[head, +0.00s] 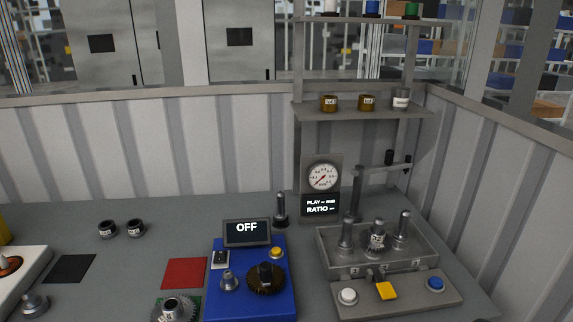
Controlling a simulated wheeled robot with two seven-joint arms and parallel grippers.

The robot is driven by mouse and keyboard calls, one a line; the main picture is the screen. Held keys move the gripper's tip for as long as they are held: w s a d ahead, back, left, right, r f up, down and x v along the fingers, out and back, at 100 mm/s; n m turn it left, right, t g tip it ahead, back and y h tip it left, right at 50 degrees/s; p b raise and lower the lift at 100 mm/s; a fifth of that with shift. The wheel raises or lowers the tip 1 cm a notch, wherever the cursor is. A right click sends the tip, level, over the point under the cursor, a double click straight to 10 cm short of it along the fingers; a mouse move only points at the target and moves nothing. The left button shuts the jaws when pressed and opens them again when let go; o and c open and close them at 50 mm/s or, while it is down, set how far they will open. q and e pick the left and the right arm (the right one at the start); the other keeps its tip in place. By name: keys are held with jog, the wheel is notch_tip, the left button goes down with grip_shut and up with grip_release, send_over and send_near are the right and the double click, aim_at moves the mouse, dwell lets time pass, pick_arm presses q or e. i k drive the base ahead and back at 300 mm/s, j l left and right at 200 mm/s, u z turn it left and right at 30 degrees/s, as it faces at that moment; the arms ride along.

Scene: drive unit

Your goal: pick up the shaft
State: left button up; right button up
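An upright grey metal shaft (281,208) with a wider round base stands on the bench behind the blue unit. More upright metal shafts, a left one (345,236) and a right one (404,228), stand in the grey tray-like fixture (330,256). A gear (376,238) sits between them. I cannot tell which shaft the task means. Neither of my grippers is in the head view.
A blue drive unit (225,300) with an OFF display (247,229) stands mid-bench. A gauge panel (321,188) and shelf post rise behind. A loose gear (173,309), red mat (185,273), black mat (69,268) and two small dark cylinders (121,229) lie left.

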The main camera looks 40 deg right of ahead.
aim_at(400, 235)
jog(key=z, duration=2.05)
